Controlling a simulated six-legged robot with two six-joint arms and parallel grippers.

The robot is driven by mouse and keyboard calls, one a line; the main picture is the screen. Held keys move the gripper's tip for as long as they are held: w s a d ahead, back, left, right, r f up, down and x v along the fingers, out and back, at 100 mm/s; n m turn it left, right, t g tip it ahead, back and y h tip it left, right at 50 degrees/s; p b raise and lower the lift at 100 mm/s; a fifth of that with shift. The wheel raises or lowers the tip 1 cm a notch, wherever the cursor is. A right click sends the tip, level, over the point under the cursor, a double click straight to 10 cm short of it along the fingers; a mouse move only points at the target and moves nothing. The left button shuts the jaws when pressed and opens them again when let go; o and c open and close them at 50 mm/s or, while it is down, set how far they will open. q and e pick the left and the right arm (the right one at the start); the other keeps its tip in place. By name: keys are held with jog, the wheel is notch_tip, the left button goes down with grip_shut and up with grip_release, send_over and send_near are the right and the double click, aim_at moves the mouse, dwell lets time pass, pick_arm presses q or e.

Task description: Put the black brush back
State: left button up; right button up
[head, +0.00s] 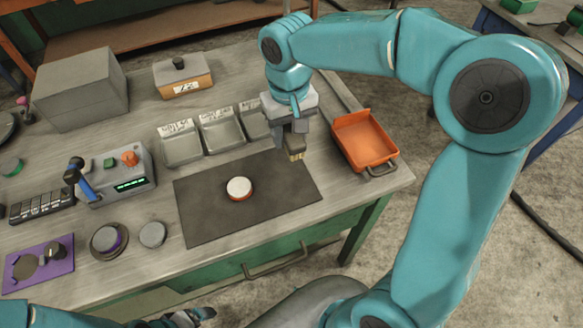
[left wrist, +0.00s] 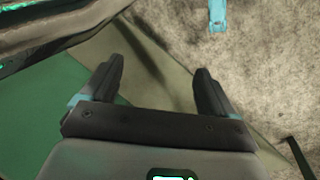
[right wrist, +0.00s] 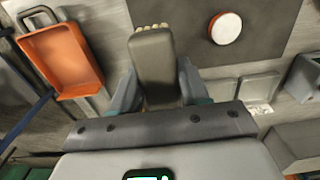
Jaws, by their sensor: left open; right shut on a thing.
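The brush shows in the right wrist view (right wrist: 155,68) as a dark grey block with pale bristles at its far end. My right gripper (right wrist: 155,85) is shut on it, with a finger on each side. In the head view my right gripper (head: 290,132) holds the brush (head: 296,153) bristles down, over the area between the dark mat's far right corner and the orange tray (head: 345,122). Whether the bristles touch the table is unclear. My left gripper (left wrist: 155,82) is open and empty, away from the tabletop things.
A white and orange puck (head: 240,188) lies on the dark mat (head: 205,220). Several grey labelled bins (head: 182,148) stand behind the mat. A control box (head: 120,178), a grey block (head: 82,88) and an orange-fronted box (head: 183,78) stand to the left.

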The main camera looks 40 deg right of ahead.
aim_at(290, 176)
notch_tip(290, 176, down, 12)
jog(key=shift+f, duration=0.25)
jog(key=shift+w+f, duration=0.1)
jog(key=shift+f, duration=0.3)
jog(key=shift+f+b, duration=0.1)
jog(key=shift+b, duration=0.25)
jog(key=o, duration=1)
